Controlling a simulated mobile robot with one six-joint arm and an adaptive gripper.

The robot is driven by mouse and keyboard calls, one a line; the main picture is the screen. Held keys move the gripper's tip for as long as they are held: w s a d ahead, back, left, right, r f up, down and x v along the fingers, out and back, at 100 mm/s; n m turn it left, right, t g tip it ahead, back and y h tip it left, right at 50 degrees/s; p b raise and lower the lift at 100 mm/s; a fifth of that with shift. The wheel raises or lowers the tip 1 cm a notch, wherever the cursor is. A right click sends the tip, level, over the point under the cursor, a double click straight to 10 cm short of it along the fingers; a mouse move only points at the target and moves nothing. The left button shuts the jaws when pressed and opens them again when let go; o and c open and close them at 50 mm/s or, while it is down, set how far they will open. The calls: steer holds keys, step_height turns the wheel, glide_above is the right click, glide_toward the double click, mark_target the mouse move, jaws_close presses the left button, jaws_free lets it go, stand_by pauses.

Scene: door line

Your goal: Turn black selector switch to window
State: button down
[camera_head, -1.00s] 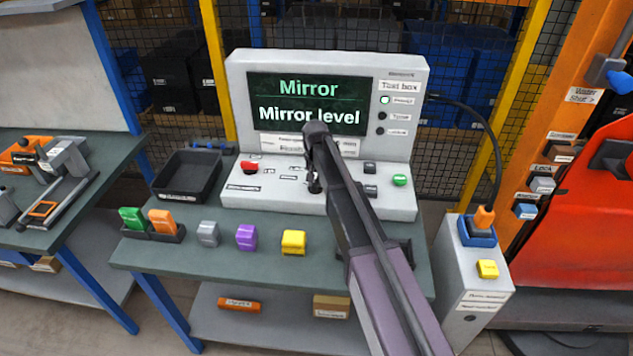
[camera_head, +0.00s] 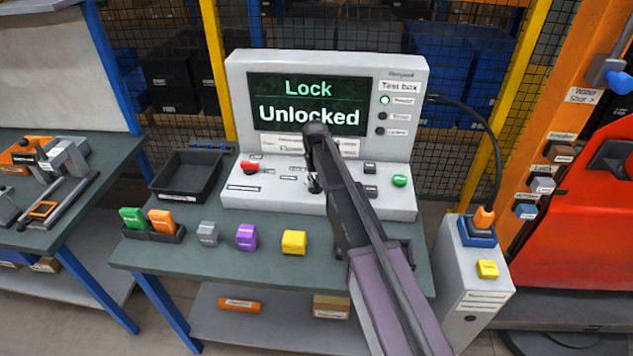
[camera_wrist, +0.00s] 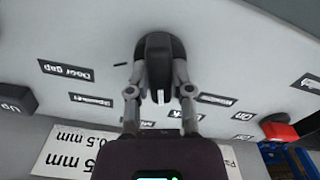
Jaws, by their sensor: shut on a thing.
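The black selector switch (camera_wrist: 158,62) is a round knob with a raised grip and a white pointer mark, on the test box's sloped panel. In the wrist view the mark points towards the bottom of the picture. My gripper (camera_wrist: 160,90) has one finger on each side of the knob and is shut on it. In the head view my gripper (camera_head: 315,186) reaches down to the panel, and my arm hides most of the knob. The test box display (camera_head: 309,102) reads "Lock" and "Unlocked". Small black labels surround the knob; most are too blurred to read surely.
A red button (camera_head: 249,167) and a green button (camera_head: 399,180) sit on the panel. A black tray (camera_head: 186,176) stands left of the box. Coloured blocks, such as the yellow one (camera_head: 293,242), line the bench front. A cable runs to the grey cabinet (camera_head: 468,275).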

steer(key=n, duration=0.4)
steer(key=shift+n, duration=2)
steer(key=c, duration=0.5)
jaws_free()
steer(key=s+d+m, duration=0.1)
steer(key=s+d, duration=0.3)
steer(key=s+d+m, duration=0.2)
steer(key=s+d, duration=0.1)
steer(key=d, duration=0.1)
steer(key=s+d+m, duration=0.1)
steer(key=s+d, duration=0.3)
steer(key=shift+s+d+m, duration=0.35)
steer(key=shift+d+m, duration=0.05)
steer(key=s+d+m, duration=0.2)
steer(key=s+d, duration=0.1)
steer(key=s, duration=0.1)
steer(key=s+d+m, duration=0.2)
steer(key=s+d, duration=0.2)
steer(key=s, duration=0.1)
steer(key=s+d+m, duration=0.2)
steer(key=s+d, duration=0.1)
steer(key=s, duration=0.2)
steer(key=shift+d+m, duration=0.25)
steer(key=shift+m, duration=0.05)
